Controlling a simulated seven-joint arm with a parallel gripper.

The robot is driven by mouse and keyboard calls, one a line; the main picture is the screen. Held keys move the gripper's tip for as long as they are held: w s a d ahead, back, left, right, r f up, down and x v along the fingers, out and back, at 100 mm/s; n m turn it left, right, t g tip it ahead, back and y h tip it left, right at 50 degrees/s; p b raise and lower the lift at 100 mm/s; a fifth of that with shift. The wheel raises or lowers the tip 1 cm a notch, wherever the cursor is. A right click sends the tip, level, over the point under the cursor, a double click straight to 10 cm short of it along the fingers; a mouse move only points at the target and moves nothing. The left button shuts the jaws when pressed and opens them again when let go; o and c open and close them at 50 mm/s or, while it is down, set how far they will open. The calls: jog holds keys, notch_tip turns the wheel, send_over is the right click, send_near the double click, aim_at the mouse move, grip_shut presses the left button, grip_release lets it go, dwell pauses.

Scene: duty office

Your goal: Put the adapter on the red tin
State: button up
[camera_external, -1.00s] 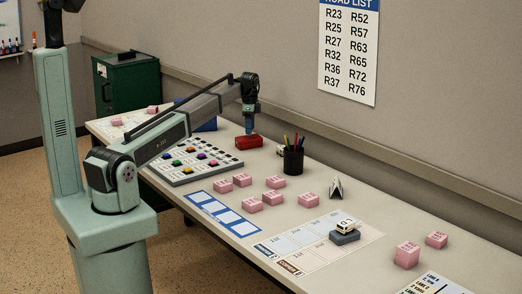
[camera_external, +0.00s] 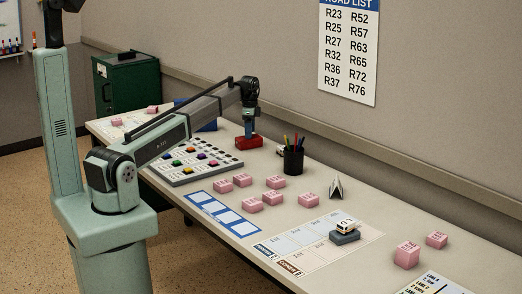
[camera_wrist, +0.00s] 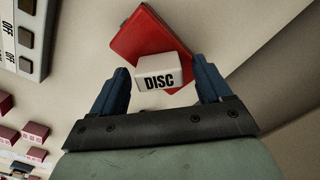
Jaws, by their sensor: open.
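The red tin (camera_external: 242,142) lies on the desk left of the pen cup; it also shows in the wrist view (camera_wrist: 137,33). A white block marked DISC (camera_wrist: 158,72) appears over the tin's near part in the wrist view. Whether it is the adapter, and whether it rests fully on the tin, I cannot tell. My gripper (camera_wrist: 160,68) is open, with a finger on each side of the block and small gaps showing. In the external view my gripper (camera_external: 249,134) is down at the tin and hides the block.
A black pen cup (camera_external: 293,161) stands right of the tin, with a small white item (camera_external: 280,151) beside it. A button panel (camera_external: 195,163) lies in front. Pink blocks (camera_external: 275,182) lie nearby. Another white block (camera_external: 348,225) sits on a grey base (camera_external: 345,238).

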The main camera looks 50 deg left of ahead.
jog(key=shift+r, duration=0.1)
notch_tip(320, 180, up, 12)
dwell(0.5)
